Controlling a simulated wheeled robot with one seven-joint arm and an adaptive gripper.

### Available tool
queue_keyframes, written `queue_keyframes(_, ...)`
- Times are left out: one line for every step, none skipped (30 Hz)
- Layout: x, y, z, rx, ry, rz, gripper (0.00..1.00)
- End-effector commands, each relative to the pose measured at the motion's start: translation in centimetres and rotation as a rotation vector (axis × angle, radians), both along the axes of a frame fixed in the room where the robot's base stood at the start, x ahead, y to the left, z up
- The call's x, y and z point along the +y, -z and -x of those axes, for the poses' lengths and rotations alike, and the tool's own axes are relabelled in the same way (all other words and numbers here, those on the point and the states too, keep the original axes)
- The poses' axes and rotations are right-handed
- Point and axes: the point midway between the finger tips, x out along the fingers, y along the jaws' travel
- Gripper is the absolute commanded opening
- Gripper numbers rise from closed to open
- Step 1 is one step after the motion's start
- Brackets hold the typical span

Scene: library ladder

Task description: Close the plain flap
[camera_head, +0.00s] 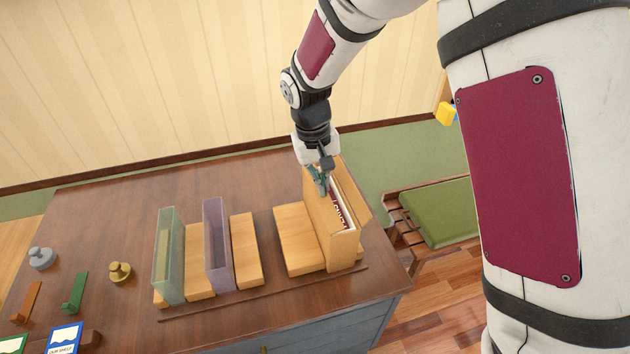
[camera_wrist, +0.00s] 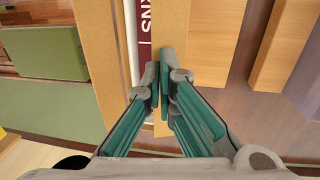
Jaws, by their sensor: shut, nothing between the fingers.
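A plain wooden holder stands upright on the right of the table in the head view, with a tall left panel (camera_head: 318,222) and a right panel (camera_head: 358,200). A dark red and white book (camera_head: 341,215) stands between the panels. I cannot tell for sure which panel is the plain flap. My gripper (camera_head: 322,188) points down at the far part of the holder. In the wrist view my gripper (camera_wrist: 163,88) is shut and empty, its tips over the right-hand panel (camera_wrist: 173,35), beside the book's red spine (camera_wrist: 150,40). I cannot tell whether they touch.
Flat wooden blocks (camera_head: 298,238) and clear green (camera_head: 168,258) and purple (camera_head: 217,245) dividers stand left of the holder. Brass (camera_head: 120,271) and grey (camera_head: 41,258) knobbed pieces are farther left. A green-cushioned bench (camera_head: 440,212) stands beyond the table's right edge.

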Motion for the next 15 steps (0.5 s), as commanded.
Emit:
queue_keyframes(-0.31,0.1,-0.17,0.009,0.006,-0.029,0.0)
queue_keyframes(-0.34,0.14,-0.17,0.012,0.004,-0.043,0.0)
queue_keyframes(-0.29,0.21,-0.15,0.017,0.002,-0.059,0.0)
queue_keyframes(-0.21,0.25,-0.1,0.016,-0.002,-0.055,0.0)
queue_keyframes(-0.24,0.28,-0.1,0.016,-0.002,-0.053,0.0)
queue_keyframes(-0.3,0.31,-0.11,0.016,-0.002,-0.053,0.0)
queue_keyframes(-0.33,0.33,-0.11,0.015,-0.002,-0.052,0.0)
queue_keyframes(-0.37,0.34,-0.11,0.015,-0.002,-0.052,0.0)
queue_keyframes(-0.41,0.37,-0.12,0.016,-0.002,-0.051,0.0)
queue_keyframes(-0.43,0.38,-0.12,0.016,-0.002,-0.051,0.0)
queue_keyframes(-0.45,0.39,-0.12,0.016,-0.002,-0.051,0.0)
queue_keyframes(-0.48,0.41,-0.12,0.016,-0.002,-0.051,0.0)
queue_keyframes(-0.49,0.41,-0.12,0.016,-0.002,-0.051,0.0)
queue_keyframes(-0.5,0.41,-0.12,0.016,-0.002,-0.051,0.0)
queue_keyframes(-0.52,0.42,-0.13,0.016,-0.002,-0.051,0.0)
